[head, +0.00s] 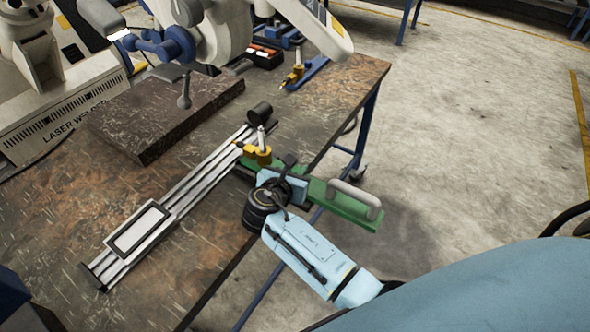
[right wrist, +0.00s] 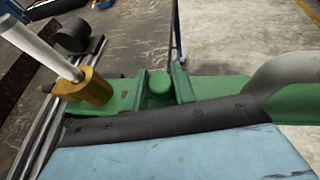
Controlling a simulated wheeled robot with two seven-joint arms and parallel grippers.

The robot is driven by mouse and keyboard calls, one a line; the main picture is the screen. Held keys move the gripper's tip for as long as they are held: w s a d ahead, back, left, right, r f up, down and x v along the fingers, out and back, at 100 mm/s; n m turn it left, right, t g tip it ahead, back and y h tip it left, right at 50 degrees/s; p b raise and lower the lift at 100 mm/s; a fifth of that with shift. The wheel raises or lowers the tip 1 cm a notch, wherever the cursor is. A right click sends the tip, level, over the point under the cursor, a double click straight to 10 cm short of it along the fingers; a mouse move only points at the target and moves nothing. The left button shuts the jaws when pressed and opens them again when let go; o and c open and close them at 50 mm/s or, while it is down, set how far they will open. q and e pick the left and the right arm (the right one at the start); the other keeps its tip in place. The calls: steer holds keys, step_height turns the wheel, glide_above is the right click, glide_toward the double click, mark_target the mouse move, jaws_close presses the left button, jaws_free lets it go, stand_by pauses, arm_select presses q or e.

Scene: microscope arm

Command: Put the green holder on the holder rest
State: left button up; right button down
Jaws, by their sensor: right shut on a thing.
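The green holder (head: 345,203) is a long green bar with a grey curved handle (head: 355,193) at its right end and a yellow clamp (head: 257,154) near its left end. My right gripper (head: 288,178) is shut on its middle, at the table's right edge; the handle end hangs out past the edge. In the right wrist view the green bar (right wrist: 215,88) runs behind my gripper (right wrist: 165,105), which hides part of it. I cannot tell for sure which part is the holder rest; a silver rail (head: 185,195) lies left of the holder. My left gripper is not in view.
The rail carries a framed white plate (head: 138,230) and a black cylinder (head: 260,113) stands by its far end. A dark slab (head: 165,108) lies behind, under a white robot arm (head: 225,35). A blue piece with a yellow clamp (head: 305,75) sits at the back.

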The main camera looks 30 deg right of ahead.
steer(key=shift+w, duration=0.1)
steer(key=c, duration=1.1)
jaws_free()
steer(key=shift+c, duration=0.2)
steer(key=shift+r, duration=0.1)
steer(key=p+v, duration=0.1)
steer(key=v, duration=1.1)
steer(key=shift+p, duration=0.4)
